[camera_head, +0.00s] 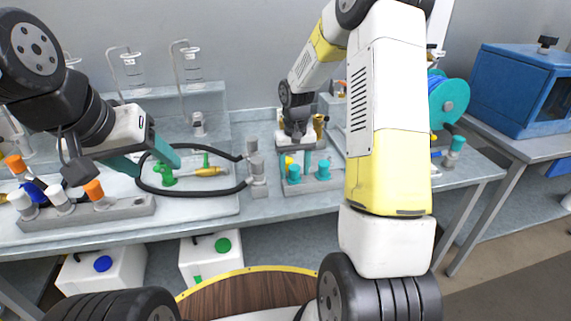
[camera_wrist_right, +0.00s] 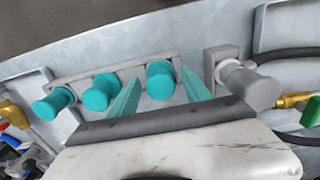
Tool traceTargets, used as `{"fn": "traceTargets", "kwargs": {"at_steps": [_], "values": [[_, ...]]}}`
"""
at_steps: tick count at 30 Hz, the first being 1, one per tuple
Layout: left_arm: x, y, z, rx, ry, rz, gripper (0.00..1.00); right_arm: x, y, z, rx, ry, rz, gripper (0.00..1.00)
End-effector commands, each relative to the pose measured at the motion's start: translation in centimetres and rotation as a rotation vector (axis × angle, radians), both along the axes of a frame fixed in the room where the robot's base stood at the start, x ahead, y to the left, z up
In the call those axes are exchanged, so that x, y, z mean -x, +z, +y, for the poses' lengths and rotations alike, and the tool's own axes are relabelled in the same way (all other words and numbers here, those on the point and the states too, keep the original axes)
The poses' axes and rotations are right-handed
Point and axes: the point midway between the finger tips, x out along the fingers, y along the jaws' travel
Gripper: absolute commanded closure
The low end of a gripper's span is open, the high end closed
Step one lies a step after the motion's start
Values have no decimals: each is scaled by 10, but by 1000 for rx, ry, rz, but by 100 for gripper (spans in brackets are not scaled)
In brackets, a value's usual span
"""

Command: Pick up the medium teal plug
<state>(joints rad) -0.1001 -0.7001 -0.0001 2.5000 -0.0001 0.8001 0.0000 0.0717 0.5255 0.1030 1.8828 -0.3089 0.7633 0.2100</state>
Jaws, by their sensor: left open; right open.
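Three teal plugs stand in a row on a grey rack (camera_wrist_right: 75,80) in the right wrist view: a left one (camera_wrist_right: 50,103), a middle one (camera_wrist_right: 102,92) and a right one (camera_wrist_right: 160,80). Their sizes look close, so I cannot tell which is the medium one. My right gripper (camera_wrist_right: 161,90) is open, and its teal fingers appear on either side of the right plug; contact is not clear. In the head view, two plugs show, at the left (camera_head: 294,173) and right (camera_head: 324,169), below my right gripper. My left gripper (camera_head: 143,158) is open and empty.
A grey fitting with a black hose (camera_head: 256,172) stands close beside the teal plugs. A rack of orange and white plugs (camera_head: 125,208) is at the left. A green and yellow valve piece (camera_head: 190,172) lies inside the hose loop. A teal reel (camera_head: 449,98) is at the right.

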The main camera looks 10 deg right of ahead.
Motion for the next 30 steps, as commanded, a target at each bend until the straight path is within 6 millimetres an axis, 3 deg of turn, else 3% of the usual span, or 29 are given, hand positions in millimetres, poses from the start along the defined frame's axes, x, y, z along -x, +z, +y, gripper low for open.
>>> {"fn": "traceTargets", "kwargs": {"at_steps": [8,15,17,30], "values": [[0,0,0,0,0,0,40,0,-4,0,0,0,-1,43],[0,0,0,0,0,0,40,0,-3,0,0,0,-1,91],[0,0,0,0,0,0,40,0,-3,0,0,0,-1,100],[0,0,0,0,0,0,40,-1,7,0,0,-1,-3,100]]}}
